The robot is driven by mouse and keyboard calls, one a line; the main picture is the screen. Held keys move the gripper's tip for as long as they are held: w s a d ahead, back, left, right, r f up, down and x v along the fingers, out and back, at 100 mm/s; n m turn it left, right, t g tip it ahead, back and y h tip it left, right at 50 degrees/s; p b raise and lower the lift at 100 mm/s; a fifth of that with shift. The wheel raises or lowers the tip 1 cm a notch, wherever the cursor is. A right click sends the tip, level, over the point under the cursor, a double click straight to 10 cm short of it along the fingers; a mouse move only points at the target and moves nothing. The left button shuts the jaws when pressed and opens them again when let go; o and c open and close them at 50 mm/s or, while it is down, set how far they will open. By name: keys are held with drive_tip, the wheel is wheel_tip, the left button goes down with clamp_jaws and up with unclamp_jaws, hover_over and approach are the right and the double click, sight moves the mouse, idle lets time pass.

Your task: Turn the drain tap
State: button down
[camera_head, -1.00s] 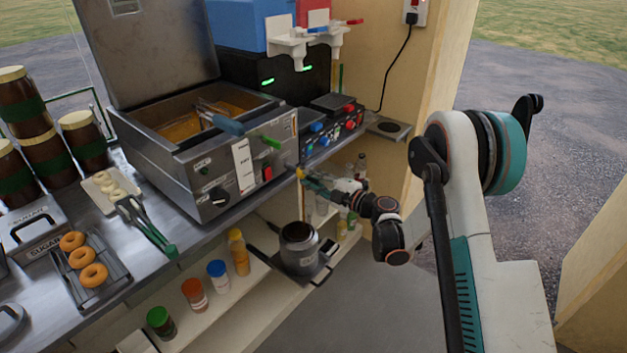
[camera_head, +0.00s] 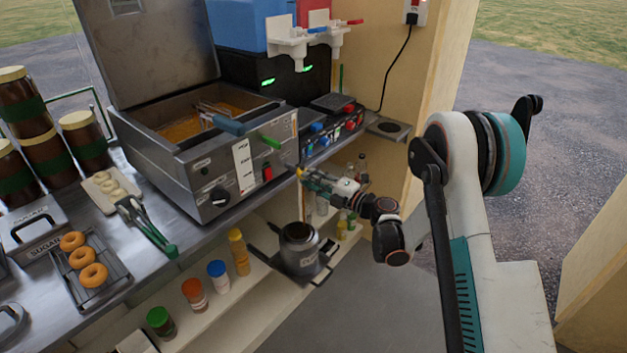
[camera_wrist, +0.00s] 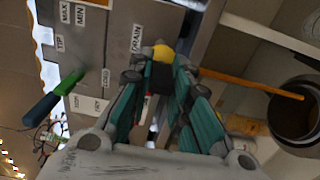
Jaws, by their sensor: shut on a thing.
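The fryer (camera_head: 188,178) stands on the counter, lid up, with orange-brown oil inside. The drain tap's yellow part (camera_wrist: 163,53) sits by the DRAIN label on the fryer front in the wrist view. My gripper (camera_wrist: 160,72) is shut on it; the fingers hide most of the tap. My gripper (camera_head: 309,178) also shows at the fryer's lower right corner in the head view. A straight orange streak (camera_wrist: 250,84) runs from beside the fingers to the pot's mouth; I cannot tell if it is oil. The open metal pot (camera_head: 299,250) stands below.
Tongs (camera_head: 148,226) and doughnuts (camera_head: 94,274) lie left on the counter. Floor at right is clear.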

drive_tip(key=c, duration=1.5)
unclamp_jaws()
drive_tip(key=v, duration=1.2)
drive_tip(key=shift+s, duration=0.1)
